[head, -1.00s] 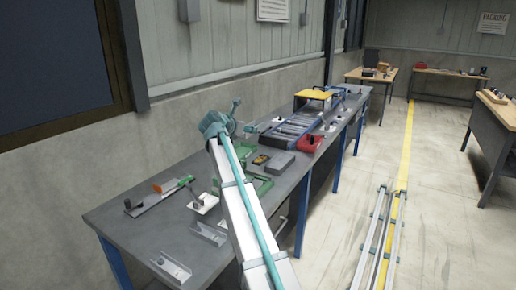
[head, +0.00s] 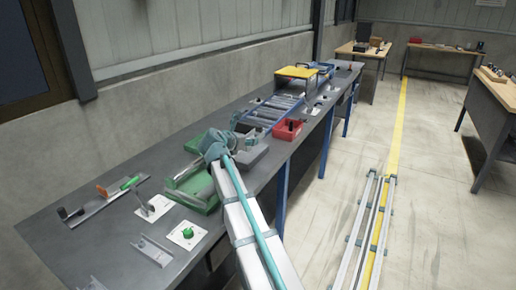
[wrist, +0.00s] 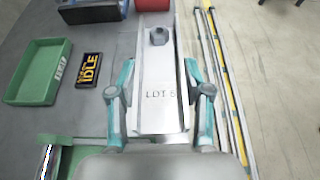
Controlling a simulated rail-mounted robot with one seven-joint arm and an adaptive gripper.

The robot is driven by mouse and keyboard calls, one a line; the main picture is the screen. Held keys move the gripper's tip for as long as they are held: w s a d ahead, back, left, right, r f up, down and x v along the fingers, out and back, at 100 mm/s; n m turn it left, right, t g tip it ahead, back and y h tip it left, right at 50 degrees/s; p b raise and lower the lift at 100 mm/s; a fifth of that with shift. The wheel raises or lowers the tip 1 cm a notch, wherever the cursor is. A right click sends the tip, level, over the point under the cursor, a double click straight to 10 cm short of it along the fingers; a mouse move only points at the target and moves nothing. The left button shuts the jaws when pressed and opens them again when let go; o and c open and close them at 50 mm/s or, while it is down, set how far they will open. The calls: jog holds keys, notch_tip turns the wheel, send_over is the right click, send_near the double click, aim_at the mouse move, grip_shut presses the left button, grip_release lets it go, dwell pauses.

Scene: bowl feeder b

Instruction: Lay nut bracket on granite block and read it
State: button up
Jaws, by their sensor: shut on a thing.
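In the wrist view the nut bracket (wrist: 160,75) is a long pale metal plate with a dark round nut-like piece near its far end. Lettering that looks like "LOT 5" shows on its near part; the last character is unclear. My gripper (wrist: 160,95) has its teal fingers shut on the bracket, one at each long side. The grey granite block (wrist: 92,11) shows at the top left, apart from the bracket in the picture.
A green tray (wrist: 38,85) and a small display reading "IDLE" (wrist: 88,70) lie left of the bracket. A red bin (head: 288,131) stands beyond the block near the bench edge. A roller rack (head: 280,112) is behind it. Fixtures (head: 152,207) occupy the near bench.

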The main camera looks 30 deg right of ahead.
jog(key=w+d+f+p, duration=0.1)
jog(key=w+d+f, duration=0.25)
jog(key=w, duration=0.45)
send_over(248, 154)
jog(key=s, duration=0.1)
jog(key=f, duration=0.4)
jog(key=shift+s+a+f+p, duration=0.2)
jog(key=shift+a+f+p, duration=0.1)
jog(key=shift+p, duration=0.1)
jog(key=shift+w+d+f, duration=0.15)
jog(key=shift+w+f, duration=0.25)
jog(key=shift+f, duration=0.15)
jog(key=shift+w+f+p, duration=0.15)
jog(key=shift+f+p, duration=0.35)
jog(key=shift+f, duration=1.3)
jog(key=shift+f, duration=0.15)
jog(key=o, duration=1.3)
jog(key=shift+o, duration=0.2)
